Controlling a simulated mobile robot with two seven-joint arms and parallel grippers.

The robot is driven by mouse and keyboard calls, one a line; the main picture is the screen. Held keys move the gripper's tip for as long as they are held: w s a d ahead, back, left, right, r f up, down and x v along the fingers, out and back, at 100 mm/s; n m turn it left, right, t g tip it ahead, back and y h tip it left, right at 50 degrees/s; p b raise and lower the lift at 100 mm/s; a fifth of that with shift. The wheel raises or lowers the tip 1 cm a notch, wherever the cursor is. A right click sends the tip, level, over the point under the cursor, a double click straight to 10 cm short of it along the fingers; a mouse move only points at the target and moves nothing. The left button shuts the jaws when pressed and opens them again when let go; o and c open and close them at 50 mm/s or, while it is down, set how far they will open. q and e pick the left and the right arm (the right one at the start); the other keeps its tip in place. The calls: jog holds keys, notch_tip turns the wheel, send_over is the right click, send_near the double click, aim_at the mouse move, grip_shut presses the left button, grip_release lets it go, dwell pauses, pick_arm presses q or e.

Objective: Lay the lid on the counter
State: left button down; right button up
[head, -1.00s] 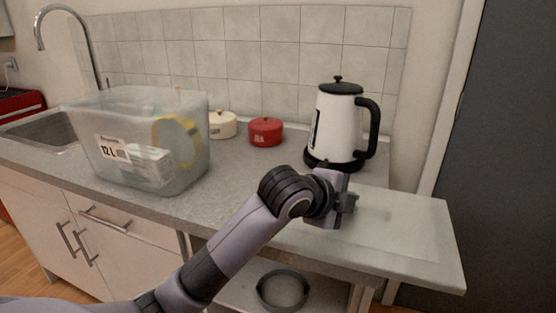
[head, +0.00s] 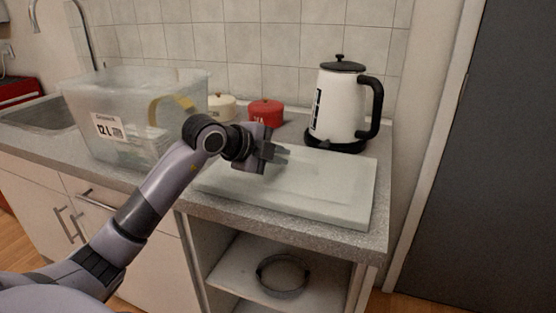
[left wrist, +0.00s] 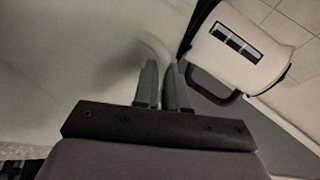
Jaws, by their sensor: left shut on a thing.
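The lid (head: 325,185) is a flat, pale, translucent rectangle with a raised rim. In the head view it is level over the right part of the grey counter (head: 330,235), in front of the kettle. I cannot tell whether its whole underside touches the counter. My left gripper (head: 278,154) is at the lid's upper left part, shut on it. In the left wrist view my fingers (left wrist: 163,88) are close together, with the pale lid (left wrist: 60,70) filling the left side. My right gripper is not in view.
A clear plastic box (head: 120,145) with things inside stands left of my arm. A white kettle (head: 338,105) with a black handle stands behind the lid. A red pot (head: 265,112) and a cream pot (head: 221,107) stand at the back.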

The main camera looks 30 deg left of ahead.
pick_arm(q)
jog(key=shift+f, duration=0.1)
jog(key=c, duration=1.2)
grip_release()
jog(key=shift+d, duration=0.1)
jog(key=v, duration=1.1)
jog(key=shift+b, duration=0.3)
jog(key=shift+s+r, duration=0.3)
jog(key=shift+s, duration=0.15)
